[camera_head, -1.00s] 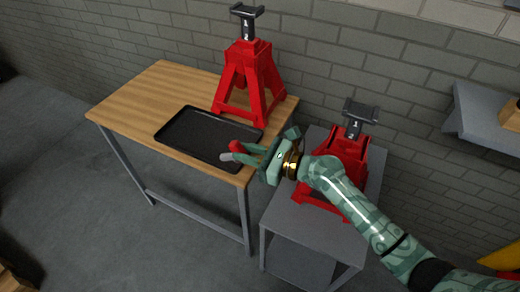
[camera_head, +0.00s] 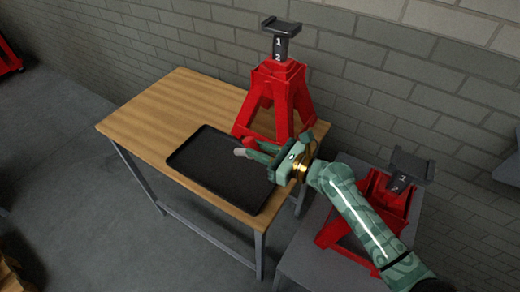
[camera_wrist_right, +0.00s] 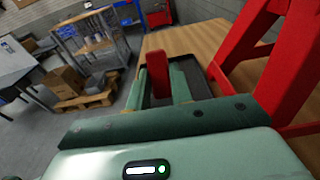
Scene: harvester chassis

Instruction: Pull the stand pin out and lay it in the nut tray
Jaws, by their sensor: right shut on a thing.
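The stand pin (camera_wrist_right: 157,72) shows as a red piece between the fingers of my right gripper (camera_head: 258,150). This gripper is shut on it, above the far right part of the tray in the head view; the height is hard to judge. A pale grey tip sticks out at its left end. The black nut tray (camera_head: 205,165) lies on the wooden table, with no nuts visible in it. One red jack stand (camera_head: 268,95) stands behind the tray, and another (camera_head: 372,190) stands at the right, partly behind my right arm. My left gripper is not in view.
The wooden table (camera_head: 150,115) is clear left of the tray. The stand's red legs rise close beside my gripper, also in the wrist view (camera_wrist_right: 300,60). A grey table (camera_head: 300,265) carries the right stand. A brick wall runs behind.

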